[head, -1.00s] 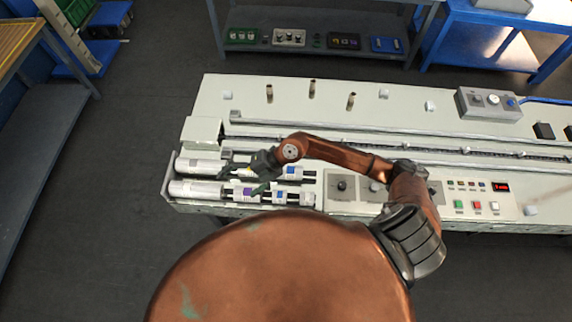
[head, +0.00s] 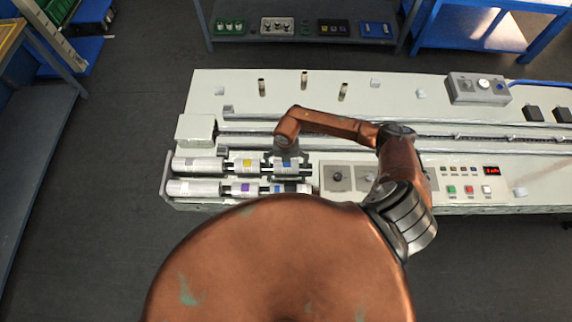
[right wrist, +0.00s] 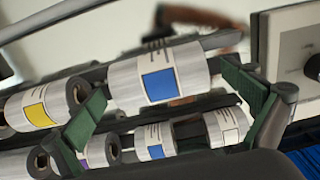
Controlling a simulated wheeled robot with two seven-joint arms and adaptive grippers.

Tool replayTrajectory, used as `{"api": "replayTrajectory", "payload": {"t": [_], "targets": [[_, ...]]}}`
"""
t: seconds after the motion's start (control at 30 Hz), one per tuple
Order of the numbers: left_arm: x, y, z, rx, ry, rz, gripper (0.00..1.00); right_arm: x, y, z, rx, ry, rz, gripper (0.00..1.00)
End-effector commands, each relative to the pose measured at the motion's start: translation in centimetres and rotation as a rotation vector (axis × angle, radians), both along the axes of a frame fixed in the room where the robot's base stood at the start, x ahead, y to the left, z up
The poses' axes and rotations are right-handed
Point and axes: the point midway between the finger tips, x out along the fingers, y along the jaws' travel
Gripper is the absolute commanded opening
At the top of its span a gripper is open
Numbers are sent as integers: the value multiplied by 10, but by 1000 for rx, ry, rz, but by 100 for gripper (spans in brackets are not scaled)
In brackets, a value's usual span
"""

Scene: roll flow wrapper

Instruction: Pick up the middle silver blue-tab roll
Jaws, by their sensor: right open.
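A silver roll with a blue tab (head: 287,165) lies at the right end of the back row of rolls. In the right wrist view this blue-tab roll (right wrist: 158,78) is large and lies between the green finger pads. My right gripper (right wrist: 168,108) is open around it, one finger by each end; I cannot tell whether they touch it. In the head view the right gripper (head: 287,154) is over this roll and hides part of it. Another blue-tab roll (right wrist: 154,141) lies in the front row. My left gripper is not in view.
A yellow-tab roll (head: 245,166) is left of the back blue-tab roll. A purple-tab roll (head: 239,190) is in the front row. Plain silver rolls (head: 197,166) are at the left end. A control panel (head: 338,177) is to the right, and small posts (head: 304,80) stand behind.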

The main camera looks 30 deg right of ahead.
Motion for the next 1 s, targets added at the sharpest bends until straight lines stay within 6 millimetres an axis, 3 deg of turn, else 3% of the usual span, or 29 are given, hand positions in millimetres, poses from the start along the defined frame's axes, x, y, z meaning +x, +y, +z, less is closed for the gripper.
{"api": "replayTrajectory", "payload": {"t": [0.33,1.0], "targets": [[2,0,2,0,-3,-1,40,0,1,-11,1,-1,2,100],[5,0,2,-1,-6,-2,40,0,1,-10,1,-1,2,54]]}}
